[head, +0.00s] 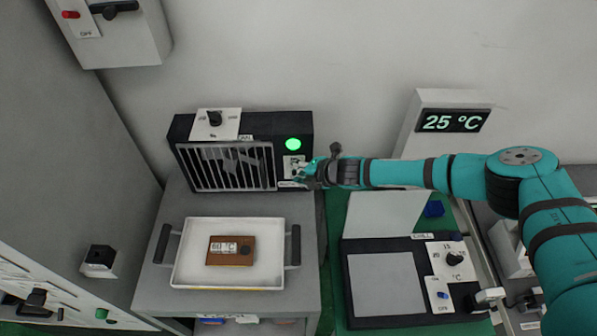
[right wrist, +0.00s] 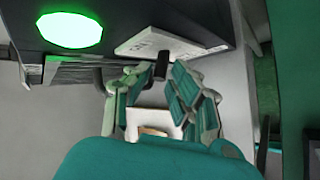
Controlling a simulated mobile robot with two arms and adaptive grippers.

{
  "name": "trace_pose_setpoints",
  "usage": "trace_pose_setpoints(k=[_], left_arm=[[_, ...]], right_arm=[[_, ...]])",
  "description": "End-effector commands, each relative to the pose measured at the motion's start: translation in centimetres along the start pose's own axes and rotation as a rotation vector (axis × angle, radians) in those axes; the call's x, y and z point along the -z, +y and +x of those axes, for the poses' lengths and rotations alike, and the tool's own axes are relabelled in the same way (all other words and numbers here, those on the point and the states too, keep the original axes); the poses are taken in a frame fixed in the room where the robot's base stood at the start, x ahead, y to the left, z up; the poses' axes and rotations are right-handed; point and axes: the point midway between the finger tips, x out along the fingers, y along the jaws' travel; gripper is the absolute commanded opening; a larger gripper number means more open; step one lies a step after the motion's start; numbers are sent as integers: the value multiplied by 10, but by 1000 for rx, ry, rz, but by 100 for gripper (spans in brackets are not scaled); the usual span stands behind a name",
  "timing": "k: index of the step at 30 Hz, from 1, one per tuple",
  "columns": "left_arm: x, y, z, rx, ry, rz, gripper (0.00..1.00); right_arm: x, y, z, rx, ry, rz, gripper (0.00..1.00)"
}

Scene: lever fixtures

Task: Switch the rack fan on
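The rack fan (head: 226,166) is a dark box with a grille, standing on a grey cabinet against the wall. A green lamp (head: 293,144) glows on its front right; it also shows in the right wrist view (right wrist: 68,29). Below the lamp is a white switch plate (head: 291,160), seen edge-on in the right wrist view (right wrist: 170,40), with a small black lever (right wrist: 161,67). My right gripper (head: 305,173) is at this plate. In the right wrist view its fingers are partly apart, with the lever between their tips; contact is unclear. My left gripper is out of view.
A white tray (head: 192,273) with a brown box (head: 231,251) stands in front of the fan. A dial plate (head: 228,124) sits on the fan's top. A hotplate-like device (head: 385,284) stands right on a green mat. A 25 °C display (head: 452,121) is behind my right arm.

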Motion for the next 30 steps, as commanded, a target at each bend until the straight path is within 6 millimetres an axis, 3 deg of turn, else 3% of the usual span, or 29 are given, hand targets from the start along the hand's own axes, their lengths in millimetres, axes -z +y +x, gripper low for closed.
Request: trace_pose_setpoints(k=[3,14,20,30], left_arm=[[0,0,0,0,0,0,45],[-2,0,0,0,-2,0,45],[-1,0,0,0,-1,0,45],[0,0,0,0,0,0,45]], right_arm=[[0,0,0,0,0,0,37],[-1,0,-6,-1,0,0,37],[-1,0,-35,-2,-1,1,37],[-1,0,-100,-2,-1,0,37]])
